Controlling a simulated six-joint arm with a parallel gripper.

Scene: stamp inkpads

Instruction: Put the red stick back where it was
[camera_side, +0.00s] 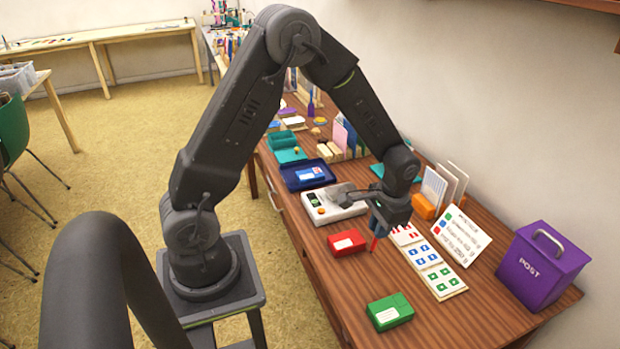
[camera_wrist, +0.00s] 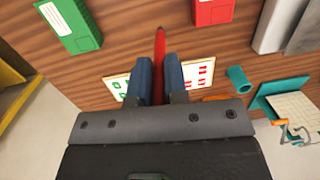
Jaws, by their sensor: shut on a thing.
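My gripper (camera_side: 379,222) hangs over the wooden table, beside the red inkpad (camera_side: 347,242) and the stamped card (camera_side: 436,270). Its blue fingers are shut on the red stick (camera_wrist: 159,45). In the wrist view the stick points away between the fingertips; its near part is hidden by the gripper. In the side view only a short red length of the stick (camera_side: 374,243) shows below the fingers. I cannot tell whether its tip touches the table. A small teal cup (camera_wrist: 238,78) stands right of the fingers in the wrist view.
A green inkpad (camera_side: 390,312) lies near the front. A purple post box (camera_side: 541,266) stands at the right, with a leaning list card (camera_side: 461,236) beside it. A white scale (camera_side: 334,204) and a blue tray (camera_side: 307,174) lie behind. Bare wood surrounds the green inkpad.

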